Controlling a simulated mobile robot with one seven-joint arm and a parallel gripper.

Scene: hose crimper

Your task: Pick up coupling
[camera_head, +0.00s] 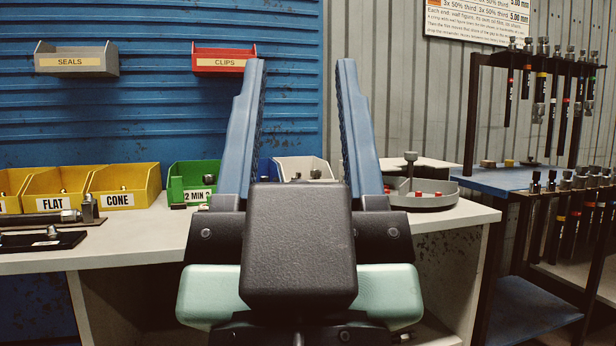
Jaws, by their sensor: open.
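My gripper (300,72) is open in the head view, its two blue fingers upright and wide apart, with nothing between them. Small metal fittings show in the yellow bin marked CONE (122,200), the yellow bin marked FLAT (55,204) and the green bin (187,181). A white bin (303,164), partly behind my gripper, also holds small dark and metal pieces. I cannot tell which of these pieces is the coupling. My gripper stands in front of the bench and hides its middle.
The bench (140,235) carries a dark metal tool (45,218) at left and a round grey tray (436,203) with red pieces at right. SEALS (77,62) and CLIPS (222,60) bins hang on the blue wall. A hose rack (472,115) stands at right.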

